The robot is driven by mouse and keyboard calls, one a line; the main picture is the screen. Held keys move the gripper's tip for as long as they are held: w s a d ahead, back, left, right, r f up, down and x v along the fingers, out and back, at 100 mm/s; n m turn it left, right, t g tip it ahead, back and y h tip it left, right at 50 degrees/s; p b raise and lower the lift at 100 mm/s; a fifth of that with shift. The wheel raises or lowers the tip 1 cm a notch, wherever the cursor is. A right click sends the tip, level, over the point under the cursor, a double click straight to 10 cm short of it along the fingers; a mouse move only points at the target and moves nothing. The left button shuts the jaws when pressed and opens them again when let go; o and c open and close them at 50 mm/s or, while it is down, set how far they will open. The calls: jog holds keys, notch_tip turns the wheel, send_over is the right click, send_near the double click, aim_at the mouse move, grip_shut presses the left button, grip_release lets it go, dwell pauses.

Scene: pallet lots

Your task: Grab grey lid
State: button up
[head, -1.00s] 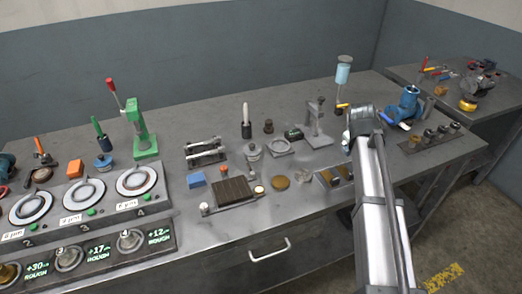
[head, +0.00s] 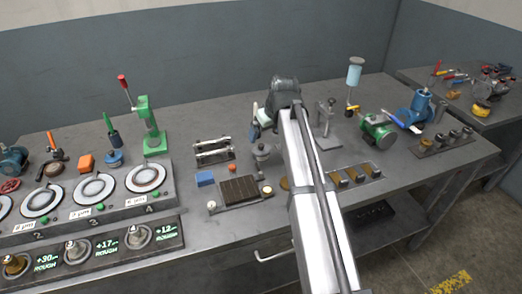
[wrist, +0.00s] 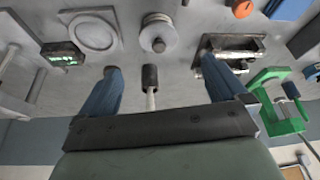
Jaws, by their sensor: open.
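A grey round lid with a small knob shows in the wrist view (wrist: 159,34), at the top middle. In the head view it seems to be the top of the small metal pot (head: 261,150), just in front of my gripper. My gripper (head: 264,127) is open and empty above the bench. Its two blue fingers show in the wrist view (wrist: 161,65), with the lid beyond the gap between their tips, not touched. A black holder with a white stick (wrist: 150,85) shows between the fingers; I cannot tell how close it is.
A square grey plate with a ring (wrist: 93,32) and a small display (wrist: 62,54) lie beside the lid. A metal double-rail fixture (wrist: 232,50) is on its other side. A green press (head: 150,130) stands left; a green motor (head: 377,131) stands right. My arm hides part of the bench.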

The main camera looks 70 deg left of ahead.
aim_at(262, 146)
jog(key=shift+x, duration=4.55)
jog(key=shift+w, duration=0.2)
jog(key=c, duration=1.1)
jog(key=shift+c, duration=0.2)
